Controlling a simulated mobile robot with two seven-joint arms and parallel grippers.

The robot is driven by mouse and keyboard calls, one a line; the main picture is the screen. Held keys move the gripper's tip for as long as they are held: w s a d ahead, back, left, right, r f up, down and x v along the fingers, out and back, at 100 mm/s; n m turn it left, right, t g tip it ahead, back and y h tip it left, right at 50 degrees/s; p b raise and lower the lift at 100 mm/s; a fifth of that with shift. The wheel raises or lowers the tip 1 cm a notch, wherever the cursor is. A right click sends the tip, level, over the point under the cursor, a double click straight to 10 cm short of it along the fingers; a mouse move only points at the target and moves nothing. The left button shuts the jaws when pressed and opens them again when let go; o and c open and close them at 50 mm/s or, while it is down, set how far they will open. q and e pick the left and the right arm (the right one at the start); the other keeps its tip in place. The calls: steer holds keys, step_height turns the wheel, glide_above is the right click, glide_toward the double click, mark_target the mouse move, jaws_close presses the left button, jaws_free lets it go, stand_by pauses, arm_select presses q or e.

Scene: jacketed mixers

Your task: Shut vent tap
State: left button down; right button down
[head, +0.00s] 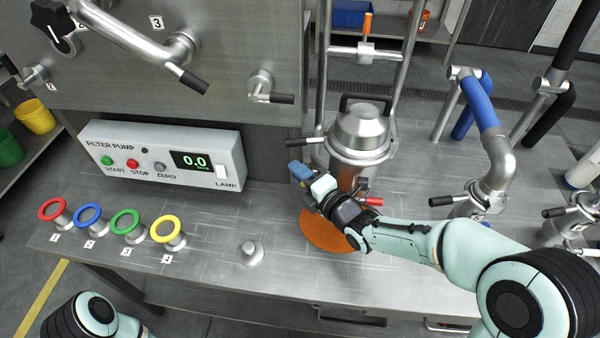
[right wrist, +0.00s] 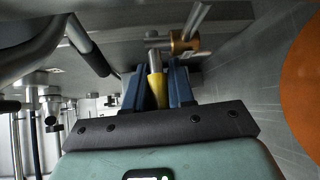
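A tap with a yellow lever (right wrist: 156,88) and a brass-coloured body (right wrist: 185,42) shows in the right wrist view; it is probably the vent tap, but I see no label on it. My right gripper (right wrist: 158,92) has its blue fingers close on both sides of the yellow lever, which fills the gap between them. In the head view my right gripper (head: 300,173) is at the left side of the steel vessel (head: 361,130), above the bench, and hides this tap. My left gripper is out of view; only part of my left arm shows at the lower left.
A red-handled tap (head: 372,201) sits low on the vessel, close to my right wrist. An orange disc (head: 325,235) lies on the bench below. The pump panel (head: 160,153) and several coloured rings stand left. Pipes with black levers stand right.

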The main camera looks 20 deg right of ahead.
steer(key=c, duration=1.1)
jaws_free()
steer(key=shift+o, duration=0.2)
steer(key=shift+s, duration=0.1)
steer(key=v, duration=1.3)
steer(key=shift+b, duration=0.3)
steer(key=shift+s, duration=0.1)
